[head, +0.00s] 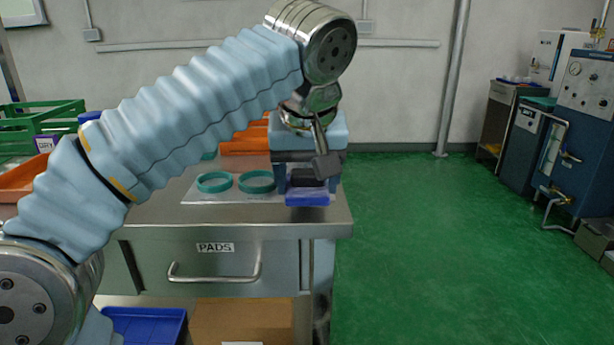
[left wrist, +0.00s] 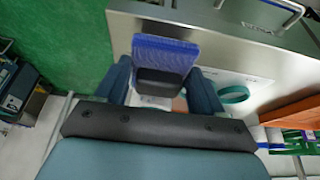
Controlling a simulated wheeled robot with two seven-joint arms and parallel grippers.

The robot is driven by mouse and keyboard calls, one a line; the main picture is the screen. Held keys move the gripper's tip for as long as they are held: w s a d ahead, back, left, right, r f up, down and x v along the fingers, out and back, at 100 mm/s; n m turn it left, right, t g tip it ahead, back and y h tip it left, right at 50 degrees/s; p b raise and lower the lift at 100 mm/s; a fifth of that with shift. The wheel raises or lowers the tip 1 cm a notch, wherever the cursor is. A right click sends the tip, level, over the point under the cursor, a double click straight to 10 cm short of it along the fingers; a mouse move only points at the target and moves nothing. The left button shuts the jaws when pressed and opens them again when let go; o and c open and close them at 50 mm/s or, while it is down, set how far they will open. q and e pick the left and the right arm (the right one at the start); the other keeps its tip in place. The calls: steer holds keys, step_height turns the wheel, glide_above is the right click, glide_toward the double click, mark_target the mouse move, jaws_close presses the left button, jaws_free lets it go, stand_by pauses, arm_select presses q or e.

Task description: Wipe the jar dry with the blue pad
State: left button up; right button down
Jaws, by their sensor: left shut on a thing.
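The blue pad (head: 307,199) has a dark block on its back. It is held between the fingers of my left gripper (head: 307,182), near the right front edge of the steel bench. The left wrist view shows the pad (left wrist: 165,53) and its dark block between the two blue fingers of the gripper (left wrist: 160,84). I cannot make out the jar in either view; my left arm and gripper cover part of the bench. My right gripper is not in view.
Two teal rings (head: 214,182) (head: 256,181) lie on a white sheet on the steel bench (head: 160,218). Orange bins (head: 245,142) stand behind, a green crate (head: 40,122) at left. The drawer marked PADS (head: 215,262) is shut. Green floor at right is clear.

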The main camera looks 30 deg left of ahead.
arm_select(q)
steer(key=shift+w+a, duration=0.2)
steer(key=shift+w, duration=0.05)
stand_by(0.3)
steer(key=shift+w+d, duration=0.1)
steer(key=shift+d, duration=0.05)
steer(key=shift+w+d+p, duration=0.5)
steer(key=shift+d+p, duration=0.05)
steer(key=shift+d, duration=0.25)
steer(key=shift+s+a, duration=0.6)
steer(key=shift+a, duration=0.35)
steer(key=shift+s+a, duration=0.55)
steer(key=shift+a, duration=0.4)
steer(key=shift+d, duration=0.1)
